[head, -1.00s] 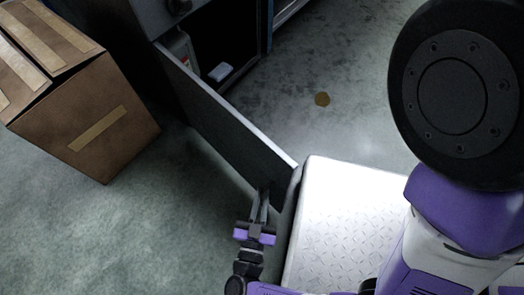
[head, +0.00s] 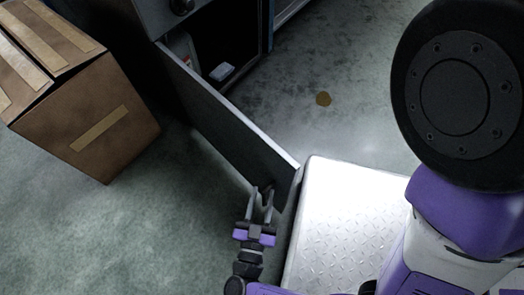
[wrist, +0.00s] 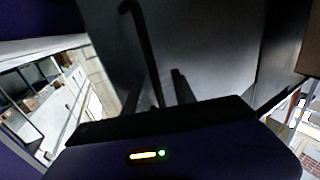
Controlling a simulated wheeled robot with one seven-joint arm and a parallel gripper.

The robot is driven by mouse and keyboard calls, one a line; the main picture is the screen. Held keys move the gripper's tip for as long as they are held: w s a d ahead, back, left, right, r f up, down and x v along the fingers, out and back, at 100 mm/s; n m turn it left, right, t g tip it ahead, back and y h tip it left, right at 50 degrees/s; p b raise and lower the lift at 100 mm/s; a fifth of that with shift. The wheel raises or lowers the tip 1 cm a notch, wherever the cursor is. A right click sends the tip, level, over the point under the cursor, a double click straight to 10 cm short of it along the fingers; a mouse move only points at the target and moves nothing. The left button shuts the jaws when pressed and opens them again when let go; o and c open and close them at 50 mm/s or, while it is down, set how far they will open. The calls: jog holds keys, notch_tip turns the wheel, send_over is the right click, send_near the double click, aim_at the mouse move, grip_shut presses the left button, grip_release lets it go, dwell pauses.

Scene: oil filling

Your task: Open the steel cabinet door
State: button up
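The steel cabinet door (head: 225,130) stands swung wide open in the head view, running from the cabinet (head: 150,12) toward my base. The dark cabinet interior (head: 210,40) shows behind it. My gripper (head: 261,190) is beside the outer face of the door near its free end, with its fingers spread. In the wrist view, a dark bar handle (wrist: 142,45) stands on the grey door face (wrist: 205,45). Its lower end lies between my two spread fingertips (wrist: 156,88). I see no finger pressed on the handle, though contact is hard to tell in the dark.
A taped cardboard box (head: 85,115) stands on the floor at the left. A white object (head: 221,72) lies inside the cabinet. My treadplate base (head: 345,220) is close to the door's free edge. Floor left of the gripper is clear.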

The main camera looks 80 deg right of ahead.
jog(key=a, duration=0.7)
jog(key=shift+s+a, duration=0.2)
jog(key=shift+a, duration=0.15)
jog(key=w+d+r+t+y, duration=0.35)
jog(key=w+r+t, duration=0.35)
jog(key=w+t, duration=0.3)
jog(key=s+d+r+n+t+y+p, duration=0.1)
jog(key=s+r+n+t+y, duration=0.1)
jog(key=s+r+n+y, duration=0.55)
jog(key=s+r+n+t+y+p, duration=0.15)
jog(key=s+r+n+y, duration=0.35)
jog(key=r+n, duration=0.5)
notch_tip(320, 180, up, 38)
jog(key=y+p, duration=0.2)
jog(key=p, duration=3.5)
jog(key=shift+w+a+r, duration=0.2)
jog(key=shift+w+r, duration=0.05)
jog(key=shift+w, duration=0.1)
